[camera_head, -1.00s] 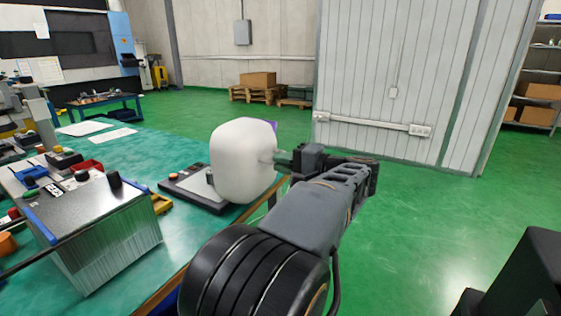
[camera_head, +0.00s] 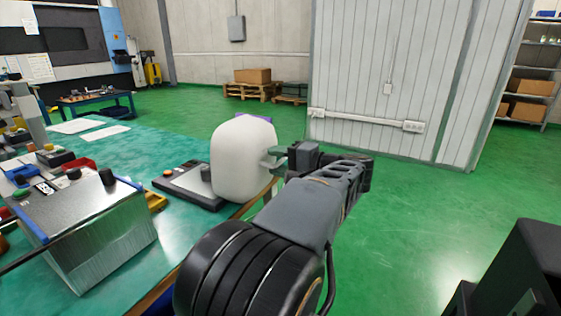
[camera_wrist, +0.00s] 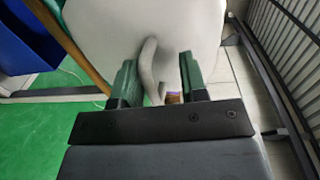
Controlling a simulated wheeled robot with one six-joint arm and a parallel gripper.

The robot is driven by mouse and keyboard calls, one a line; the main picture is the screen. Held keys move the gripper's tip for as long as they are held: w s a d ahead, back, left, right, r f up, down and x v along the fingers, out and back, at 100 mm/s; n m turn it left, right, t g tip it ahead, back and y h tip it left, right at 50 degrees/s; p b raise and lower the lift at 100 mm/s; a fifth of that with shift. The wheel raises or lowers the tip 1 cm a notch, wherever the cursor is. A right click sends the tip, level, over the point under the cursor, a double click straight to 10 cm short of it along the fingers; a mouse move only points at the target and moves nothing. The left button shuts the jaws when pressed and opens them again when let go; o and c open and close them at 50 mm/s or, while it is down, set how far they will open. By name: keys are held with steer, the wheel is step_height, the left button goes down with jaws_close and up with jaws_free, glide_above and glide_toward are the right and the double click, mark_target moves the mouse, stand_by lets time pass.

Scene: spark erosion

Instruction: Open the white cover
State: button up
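The white cover (camera_head: 240,158) is a rounded, box-like shell near the right edge of the green table. A patch of purple (camera_head: 253,117) shows at its top edge. My gripper (camera_head: 272,159) is at the cover's right side. In the wrist view, the cover (camera_wrist: 115,35) fills the top, and its curved white handle (camera_wrist: 151,72) hangs between the two green fingers of my gripper (camera_wrist: 160,78). The fingers are apart, with a gap between the handle and the right finger. The handle lies close to the left finger; whether they touch I cannot tell.
A dark flat device (camera_head: 185,187) lies on the table (camera_head: 130,150) just left of the cover. A grey box with knobs (camera_head: 85,215) stands nearer. A white panel wall (camera_head: 400,80) stands behind.

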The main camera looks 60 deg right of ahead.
steer(key=s+r+p, duration=0.1)
steer(key=s+p, duration=0.2)
steer(key=s, duration=1.1)
steer(key=shift+w+d, duration=0.1)
steer(key=shift+c, duration=0.2)
